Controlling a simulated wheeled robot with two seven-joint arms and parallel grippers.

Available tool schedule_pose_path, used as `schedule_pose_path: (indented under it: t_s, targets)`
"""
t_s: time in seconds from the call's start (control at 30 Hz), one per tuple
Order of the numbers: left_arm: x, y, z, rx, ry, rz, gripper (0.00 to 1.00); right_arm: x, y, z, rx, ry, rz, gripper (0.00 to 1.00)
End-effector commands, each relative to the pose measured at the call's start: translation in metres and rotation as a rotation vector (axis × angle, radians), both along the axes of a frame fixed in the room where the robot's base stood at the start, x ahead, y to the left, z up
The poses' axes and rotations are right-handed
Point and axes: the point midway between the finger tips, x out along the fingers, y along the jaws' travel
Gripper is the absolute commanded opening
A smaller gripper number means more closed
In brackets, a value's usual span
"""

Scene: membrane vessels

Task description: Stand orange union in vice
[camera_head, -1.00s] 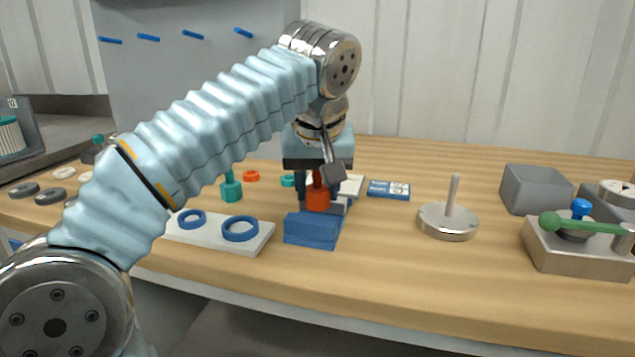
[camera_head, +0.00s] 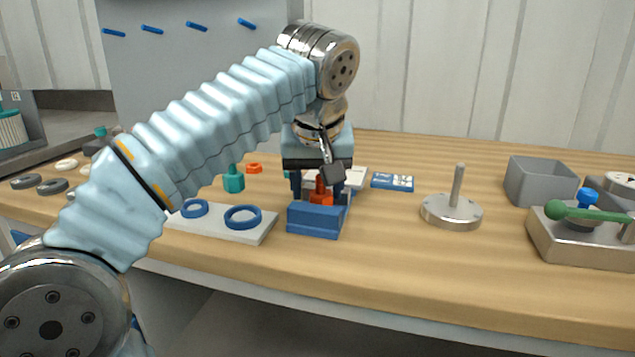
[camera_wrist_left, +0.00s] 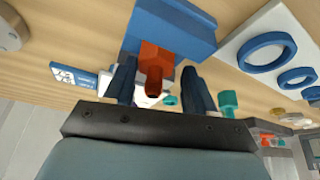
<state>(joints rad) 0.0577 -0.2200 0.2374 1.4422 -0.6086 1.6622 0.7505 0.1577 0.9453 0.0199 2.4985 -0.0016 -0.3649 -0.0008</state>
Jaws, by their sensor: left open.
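The orange union (camera_head: 320,193) stands upright at the blue vice (camera_head: 315,219), its lower part hidden by the vice's front block. In the left wrist view the orange union (camera_wrist_left: 155,67) is against the blue vice (camera_wrist_left: 172,30), between my gripper's two fingers. My left gripper (camera_head: 318,185) is open, its fingers on either side of the union with a gap showing on the right side in the left wrist view (camera_wrist_left: 158,82). My right gripper is not in view.
A white plate with two blue rings (camera_head: 242,217) lies left of the vice. A teal fitting (camera_head: 233,179) stands behind it. A metal disc with a post (camera_head: 453,210), a grey box (camera_head: 540,181) and a green-handled fixture (camera_head: 585,234) stand right. The table between vice and disc is clear.

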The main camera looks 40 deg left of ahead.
Motion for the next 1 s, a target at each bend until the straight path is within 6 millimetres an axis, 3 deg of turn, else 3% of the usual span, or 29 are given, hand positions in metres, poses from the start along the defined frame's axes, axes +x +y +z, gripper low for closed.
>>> schedule_pose_path:
  t_s: [0.03, 0.27, 0.37, 0.7, 0.83, 1.0]
  targets:
    - [0.002, -0.005, -0.013, -0.009, 0.035, -0.016, 0.71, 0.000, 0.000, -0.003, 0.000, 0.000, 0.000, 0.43]
    - [0.001, -0.007, -0.008, -0.008, 0.034, -0.018, 0.71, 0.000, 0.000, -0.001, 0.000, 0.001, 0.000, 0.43]
    - [-0.003, -0.010, 0.007, -0.007, 0.029, -0.018, 0.71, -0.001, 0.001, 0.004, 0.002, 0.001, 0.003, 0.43]
    - [-0.030, -0.028, 0.090, -0.001, 0.005, -0.009, 0.71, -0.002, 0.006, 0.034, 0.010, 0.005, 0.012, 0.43]
    - [-0.038, -0.034, 0.113, -0.001, -0.001, -0.006, 0.71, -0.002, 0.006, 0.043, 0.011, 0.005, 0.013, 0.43]
    - [-0.044, -0.038, 0.126, 0.001, -0.003, -0.002, 0.71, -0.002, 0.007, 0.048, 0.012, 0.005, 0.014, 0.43]
